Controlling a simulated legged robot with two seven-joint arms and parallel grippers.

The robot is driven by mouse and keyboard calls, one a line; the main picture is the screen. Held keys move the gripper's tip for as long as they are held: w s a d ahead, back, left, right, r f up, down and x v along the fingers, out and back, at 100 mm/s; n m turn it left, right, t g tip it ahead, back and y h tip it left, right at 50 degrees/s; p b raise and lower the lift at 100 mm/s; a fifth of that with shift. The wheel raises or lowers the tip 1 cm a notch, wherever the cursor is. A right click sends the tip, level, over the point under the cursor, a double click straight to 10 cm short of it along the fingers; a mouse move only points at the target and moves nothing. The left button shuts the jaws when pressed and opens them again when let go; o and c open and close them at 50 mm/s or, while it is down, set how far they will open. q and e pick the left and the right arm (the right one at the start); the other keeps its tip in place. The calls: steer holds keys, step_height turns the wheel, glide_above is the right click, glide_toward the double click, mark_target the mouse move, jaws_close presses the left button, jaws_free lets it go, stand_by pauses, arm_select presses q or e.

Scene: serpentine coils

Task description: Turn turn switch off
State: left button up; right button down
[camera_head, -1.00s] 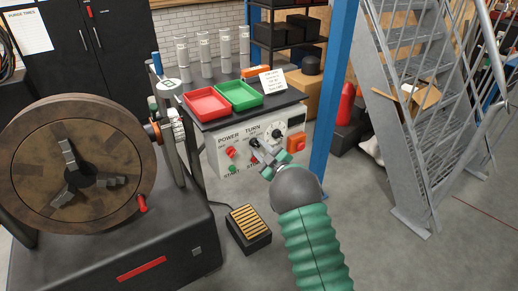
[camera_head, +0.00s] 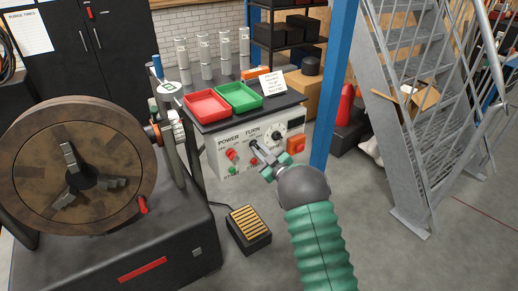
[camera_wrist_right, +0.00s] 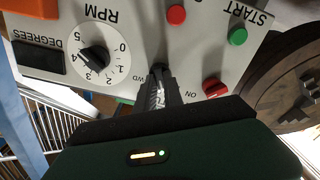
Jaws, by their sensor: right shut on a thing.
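The control panel (camera_head: 215,160) is a pale box front with POWER and TURN labels. The turn switch sits under the TURN label and is mostly hidden by my right gripper (camera_head: 258,149). In the right wrist view the panel appears upside down, and my right gripper (camera_wrist_right: 158,85) reaches its face between the RPM dial (camera_wrist_right: 97,57) and the red power switch (camera_wrist_right: 213,87). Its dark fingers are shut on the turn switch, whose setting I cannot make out. My left gripper is not in view.
A green start button (camera_wrist_right: 237,36) and a red button (camera_wrist_right: 176,14) are close by on the panel. Red (camera_head: 207,104) and green (camera_head: 240,96) trays stand on top. The large round wheel (camera_head: 75,165) is at left, a blue post (camera_head: 333,90) at right. A pedal (camera_head: 248,229) lies on the floor.

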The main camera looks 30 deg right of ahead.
steer(key=m+p, duration=0.2)
steer(key=m, duration=0.3)
steer(key=shift+d, duration=0.15)
steer(key=shift+f+m, duration=0.1)
steer(key=shift+m, duration=0.2)
stand_by(0.3)
steer(key=c, duration=1.5)
jaws_free()
steer(key=shift+o, duration=0.2)
steer(key=shift+s, duration=0.1)
steer(key=s+p, duration=0.2)
steer(key=s, duration=1.4)
steer(key=shift+s, duration=0.35)
